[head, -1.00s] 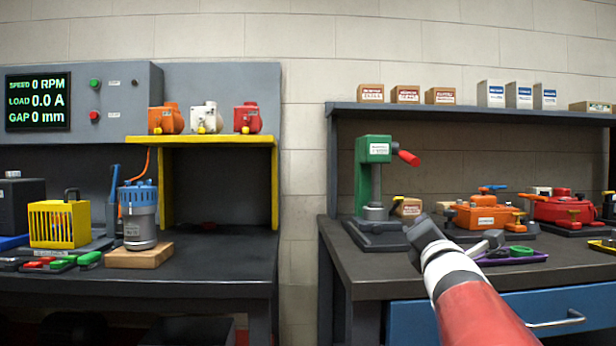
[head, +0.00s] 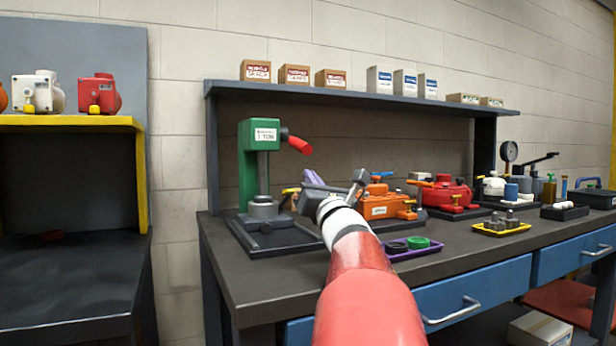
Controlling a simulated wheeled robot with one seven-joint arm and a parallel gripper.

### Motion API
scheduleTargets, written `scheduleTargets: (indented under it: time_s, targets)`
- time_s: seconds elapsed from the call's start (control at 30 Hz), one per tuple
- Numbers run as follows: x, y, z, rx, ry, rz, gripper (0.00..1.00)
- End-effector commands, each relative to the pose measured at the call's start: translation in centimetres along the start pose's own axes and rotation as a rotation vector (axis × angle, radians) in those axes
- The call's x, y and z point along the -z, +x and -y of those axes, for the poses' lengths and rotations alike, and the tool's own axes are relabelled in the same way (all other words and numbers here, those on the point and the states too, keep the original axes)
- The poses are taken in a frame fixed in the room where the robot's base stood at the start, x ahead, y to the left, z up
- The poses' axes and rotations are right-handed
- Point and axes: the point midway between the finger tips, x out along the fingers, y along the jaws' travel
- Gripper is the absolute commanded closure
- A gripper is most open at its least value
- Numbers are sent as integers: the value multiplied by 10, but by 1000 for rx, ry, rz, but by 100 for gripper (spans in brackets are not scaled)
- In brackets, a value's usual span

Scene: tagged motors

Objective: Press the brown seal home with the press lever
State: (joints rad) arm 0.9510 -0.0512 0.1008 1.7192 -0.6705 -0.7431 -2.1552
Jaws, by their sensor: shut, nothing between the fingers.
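The green press (head: 247,165) stands at the left end of the right-hand bench. Its red-handled lever (head: 299,145) points right and slightly down. A grey cylindrical piece (head: 263,207) sits on the press's dark base, under the ram. I cannot make out a brown seal on or near it. My gripper (head: 312,200) is shut and empty. It appears in front and to the right of the press, below the lever handle, and does not appear to touch it. My own arm hides part of the bench behind it.
A purple tray (head: 430,252) holds a black ring (head: 396,247) and a green ring (head: 418,242). An orange motor (head: 388,206) and a red motor (head: 446,193) stand behind. A yellow tray (head: 515,232) lies farther right. A shelf (head: 360,99) with boxes runs above.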

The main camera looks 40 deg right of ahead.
Motion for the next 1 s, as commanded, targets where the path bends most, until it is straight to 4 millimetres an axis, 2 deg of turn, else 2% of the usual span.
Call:
scheduleTargets:
  time_s: [0.03, 0.2, 0.4, 0.6, 1.0]
  targets:
    - [-2, 12, 0, 0, 2, -1, 100]
    - [-2, 44, 0, 0, 3, -1, 100]
    - [-1, 68, 0, 0, 2, -1, 100]
    - [0, 74, 0, 1, 1, -1, 100]
    - [0, 73, -5, -1, 0, 0, 100]
